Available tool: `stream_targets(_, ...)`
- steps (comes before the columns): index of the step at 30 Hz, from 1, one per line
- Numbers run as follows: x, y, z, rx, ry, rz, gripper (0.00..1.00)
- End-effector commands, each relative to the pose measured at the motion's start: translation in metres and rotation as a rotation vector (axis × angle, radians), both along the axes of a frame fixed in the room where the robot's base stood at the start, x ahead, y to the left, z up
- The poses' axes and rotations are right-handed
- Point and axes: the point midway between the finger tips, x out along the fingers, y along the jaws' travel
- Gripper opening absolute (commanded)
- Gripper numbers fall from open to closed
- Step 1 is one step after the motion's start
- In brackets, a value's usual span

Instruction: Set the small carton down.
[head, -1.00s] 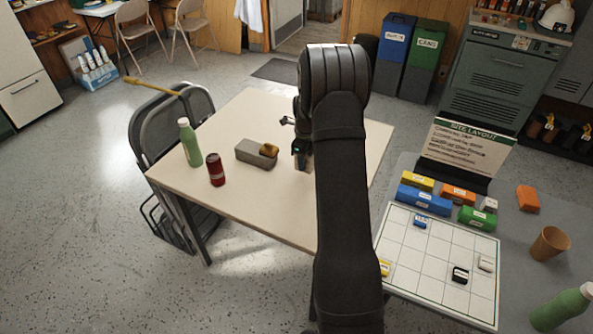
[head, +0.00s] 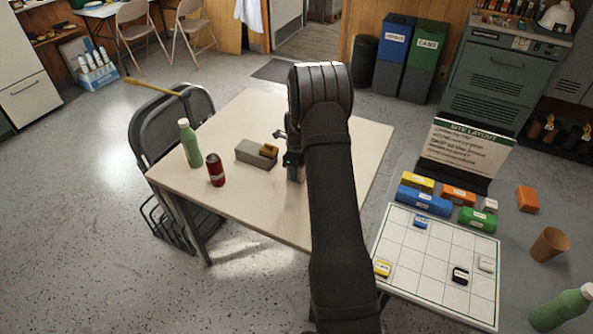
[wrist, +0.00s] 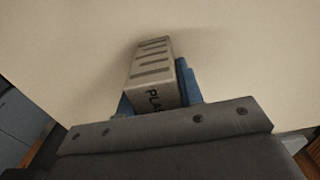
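The small carton (wrist: 151,68) is a grey-beige box with dark printed bars and the letters "PLA" showing on its near end. In the wrist view it sits between the two blue fingers of my gripper (wrist: 157,93), which is shut on it. The pale table (wrist: 70,50) fills the view around it. In the head view my gripper (head: 294,164) is over the middle of the table (head: 235,205), with a grey part of the carton (head: 296,175) showing below it. I cannot tell whether the carton's underside touches the table.
The table's front and right are clear.

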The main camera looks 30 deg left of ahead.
Motion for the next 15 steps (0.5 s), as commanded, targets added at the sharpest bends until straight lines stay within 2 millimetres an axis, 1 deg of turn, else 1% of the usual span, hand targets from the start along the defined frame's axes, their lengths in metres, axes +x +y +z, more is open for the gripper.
stream_targets(1, 0.0, 0.0, 0.0, 0.0, 0.0, 0.0, 0.44)
stream_targets(3, 0.0, 0.0, 0.0, 0.0, 0.0, 0.0, 0.54)
stream_targets(11, 0.0, 0.0, 0.001, 0.0, 0.0, 0.0, 0.54)
stream_targets(15, 0.0, 0.0, 0.011, 0.001, -0.001, 0.0, 0.54)
